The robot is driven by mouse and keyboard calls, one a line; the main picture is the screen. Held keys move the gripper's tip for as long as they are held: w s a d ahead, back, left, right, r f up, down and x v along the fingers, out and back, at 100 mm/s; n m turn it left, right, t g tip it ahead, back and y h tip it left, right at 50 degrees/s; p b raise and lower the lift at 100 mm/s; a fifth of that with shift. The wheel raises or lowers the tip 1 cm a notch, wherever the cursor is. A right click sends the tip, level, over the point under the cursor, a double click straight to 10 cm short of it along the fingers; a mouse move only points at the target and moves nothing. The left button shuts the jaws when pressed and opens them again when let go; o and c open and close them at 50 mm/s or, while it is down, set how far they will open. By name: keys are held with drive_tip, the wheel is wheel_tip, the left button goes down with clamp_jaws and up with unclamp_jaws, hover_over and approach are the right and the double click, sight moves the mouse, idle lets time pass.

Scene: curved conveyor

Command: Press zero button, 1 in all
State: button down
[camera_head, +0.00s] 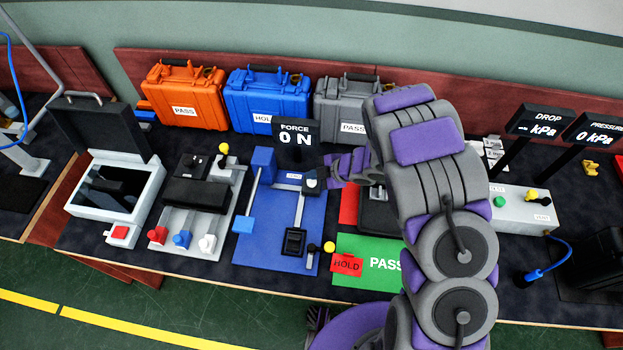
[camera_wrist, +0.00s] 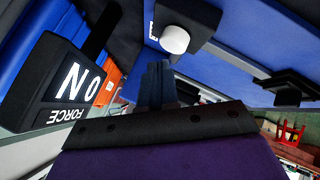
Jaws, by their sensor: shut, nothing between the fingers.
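The blue force fixture (camera_head: 262,235) stands on the bench left of my arm, with a display (camera_head: 296,137) reading FORCE 0 N. A white round button (camera_wrist: 175,39) on a dark box shows in the wrist view. That box (camera_head: 311,184) sits at the fixture's upper right in the head view, beside a small white label (camera_head: 292,175) too small to read surely. My gripper (camera_wrist: 157,68) is shut and empty, its tips just below the button in the wrist view. I cannot tell whether they touch it. In the head view my arm's end reaches the box from the right.
The force display (camera_wrist: 72,85) stands close to my gripper at the left of the wrist view. Orange (camera_head: 186,95), blue (camera_head: 268,98) and grey (camera_head: 345,104) cases line the back. A fixture with coloured knobs (camera_head: 195,205) stands left. A green PASS mat (camera_head: 370,262) lies in front.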

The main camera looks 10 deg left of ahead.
sight(314, 183)
drive_tip(key=shift+r+p, duration=2.15)
drive_tip(key=shift+r, duration=0.35)
